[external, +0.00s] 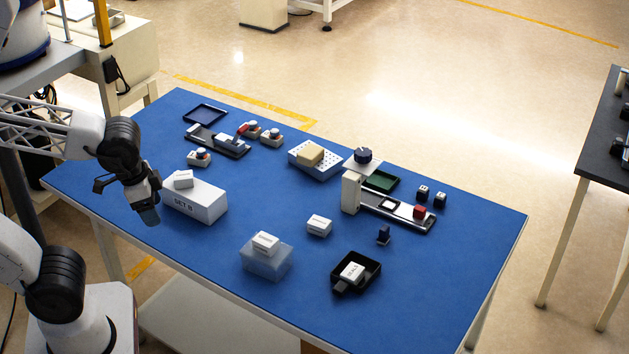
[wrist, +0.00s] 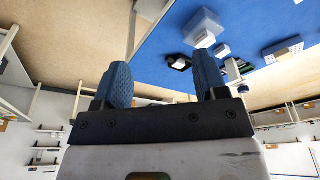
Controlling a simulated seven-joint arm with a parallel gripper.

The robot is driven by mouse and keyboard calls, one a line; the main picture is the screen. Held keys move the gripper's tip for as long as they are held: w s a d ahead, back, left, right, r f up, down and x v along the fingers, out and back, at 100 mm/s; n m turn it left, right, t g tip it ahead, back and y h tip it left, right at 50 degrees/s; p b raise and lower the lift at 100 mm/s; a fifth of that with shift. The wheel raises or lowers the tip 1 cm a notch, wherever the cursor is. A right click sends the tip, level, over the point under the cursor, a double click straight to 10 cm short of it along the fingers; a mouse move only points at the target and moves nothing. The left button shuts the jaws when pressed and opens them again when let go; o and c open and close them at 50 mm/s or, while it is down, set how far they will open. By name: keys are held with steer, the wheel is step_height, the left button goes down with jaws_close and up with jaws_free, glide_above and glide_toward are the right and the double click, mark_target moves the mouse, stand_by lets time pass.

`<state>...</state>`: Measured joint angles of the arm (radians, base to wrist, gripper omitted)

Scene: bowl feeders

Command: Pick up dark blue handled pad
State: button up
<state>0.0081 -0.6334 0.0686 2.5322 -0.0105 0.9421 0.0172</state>
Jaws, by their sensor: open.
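A small dark blue piece with an upright grip, which looks like the handled pad (external: 384,234), stands on the blue table right of centre, behind and right of a black tray. My gripper (external: 148,214) hangs over the table's left front part, beside the white SET B box (external: 195,203), far to the left of the pad. In the wrist view my gripper (wrist: 164,82) shows two blue textured fingers spread apart with nothing between them. I cannot make out the pad in the wrist view.
A press-like fixture (external: 351,192) with a dark blue knob (external: 363,155) stands behind the pad. The table's right front is clear.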

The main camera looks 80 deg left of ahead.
steer(key=shift+w, duration=0.1)
steer(key=w+a+f+n+h, duration=0.15)
steer(key=w+n+h, duration=0.4)
steer(key=w, duration=0.95)
steer(key=w+f+n+h, duration=0.2)
steer(key=w+n, duration=0.6)
steer(key=w, duration=0.7)
steer(key=w+a+f+n+t, duration=0.2)
steer(key=w+a+f+n, duration=0.2)
steer(key=w, duration=0.4)
steer(key=w+a+f+n+t+h, duration=0.1)
steer(key=w+a+f+n+t, duration=0.2)
steer(key=w+a+f+n, duration=0.2)
steer(key=w+a+f+n+t, duration=0.2)
steer(key=w+a+f+n, duration=0.3)
steer(key=w, duration=0.6)
steer(key=a+f, duration=0.2)
steer(key=a, duration=0.1)
steer(key=shift+w+a+f, duration=0.25)
steer(key=shift+w, duration=0.15)
steer(key=shift+f+h, duration=0.1)
steer(key=shift+h, duration=0.15)
